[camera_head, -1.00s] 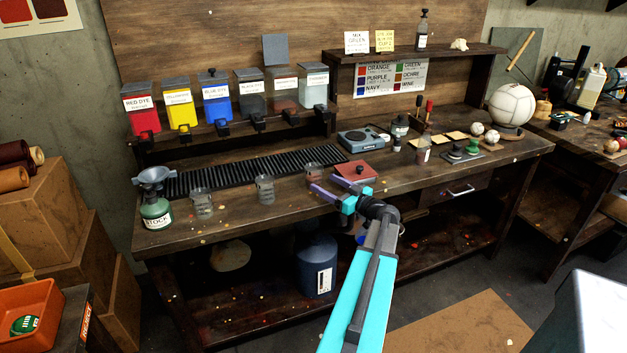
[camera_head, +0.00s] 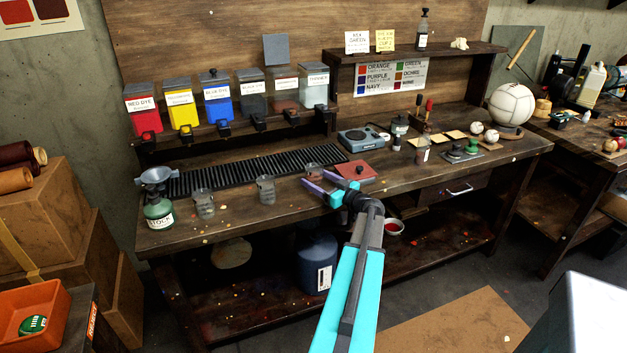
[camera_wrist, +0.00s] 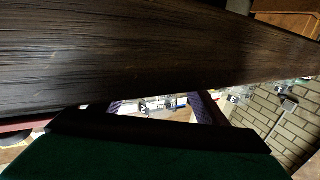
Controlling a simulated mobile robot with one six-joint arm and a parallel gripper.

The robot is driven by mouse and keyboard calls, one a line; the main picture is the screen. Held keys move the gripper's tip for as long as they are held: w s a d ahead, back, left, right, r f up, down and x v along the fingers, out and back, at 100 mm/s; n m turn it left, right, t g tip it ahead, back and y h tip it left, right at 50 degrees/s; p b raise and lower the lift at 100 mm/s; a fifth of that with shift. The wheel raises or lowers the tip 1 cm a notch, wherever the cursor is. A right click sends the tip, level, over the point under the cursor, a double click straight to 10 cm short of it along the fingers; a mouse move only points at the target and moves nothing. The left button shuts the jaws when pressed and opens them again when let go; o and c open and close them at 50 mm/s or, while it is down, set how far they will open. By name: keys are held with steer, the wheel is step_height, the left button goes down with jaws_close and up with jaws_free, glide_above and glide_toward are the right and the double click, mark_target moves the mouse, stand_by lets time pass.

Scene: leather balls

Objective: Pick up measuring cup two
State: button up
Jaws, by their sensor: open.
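Three clear measuring cups stand upright in a row on the workbench (camera_head: 235,216): a left cup (camera_head: 204,204), a middle cup (camera_head: 266,190) and a right cup (camera_head: 312,169). I cannot read any number on them, so which is cup two is unclear. My gripper (camera_head: 314,177), with purple fingers, is open and empty at the bench's front. Its fingertips are close to the right cup in the picture and to the right of the middle cup. In the wrist view the purple fingers (camera_wrist: 157,105) are spread apart, and no cup is recognisable.
A green stock bottle with a funnel (camera_head: 158,200) stands at the bench's left. A black ribbed rack (camera_head: 240,178) lies behind the cups. A red-brown flat block (camera_head: 357,170) lies right of my gripper. Dye dispensers (camera_head: 217,100) line the back.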

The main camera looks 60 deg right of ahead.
mark_target(320, 172)
steer(key=c, duration=1.2)
steer(key=shift+r, duration=0.35)
steer(key=shift+r+b, duration=0.75)
steer(key=shift+r, duration=0.45)
steer(key=shift+s+r, duration=0.15)
steer(key=shift+r, duration=0.1)
steer(key=shift+r+b+v, duration=0.25)
steer(key=shift+b+v, duration=0.5)
steer(key=shift+v, duration=1.85)
steer(key=shift+r+b+v, duration=0.25)
steer(key=shift+b+v, duration=0.45)
steer(key=shift+v, duration=1.85)
steer(key=shift+r+b+v, duration=0.3)
steer(key=shift+b+v, duration=0.45)
steer(key=shift+v, duration=1.85)
steer(key=shift+s+d, duration=0.1)
